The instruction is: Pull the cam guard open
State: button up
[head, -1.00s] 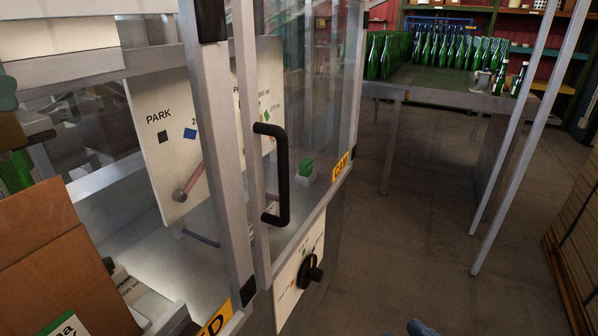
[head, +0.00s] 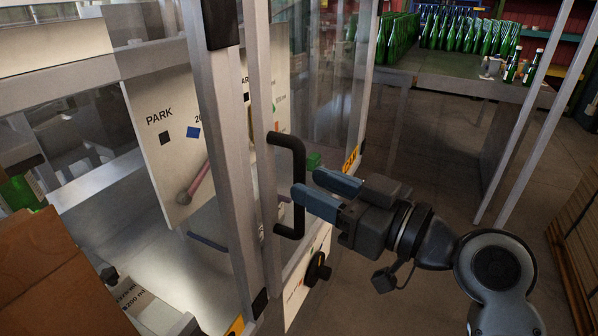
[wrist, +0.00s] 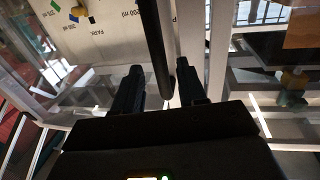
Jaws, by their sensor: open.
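The cam guard (head: 333,85) is a clear panel in a grey metal frame, with a yellow label partly hidden low on its right. Its frame stands close beside the neighbouring grey post; I cannot tell whether there is a gap. A black D-shaped handle (head: 299,165) stands upright on the guard's left frame bar. My gripper (head: 307,184) is open, its blue fingers at the handle's lower half. In the wrist view the handle (wrist: 154,50) passes between the two dark fingers (wrist: 158,85), which look apart from it.
A black rotary knob (head: 318,268) sits on a panel below the guard. A white PARK plate (head: 165,155) is behind the glass. A cardboard box (head: 60,275) is at lower left.

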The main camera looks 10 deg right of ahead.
aim_at(304, 182)
jog(key=shift+p+x, duration=0.3)
jog(key=shift+x, duration=1.55)
jog(key=shift+c, duration=0.5)
grip_shut()
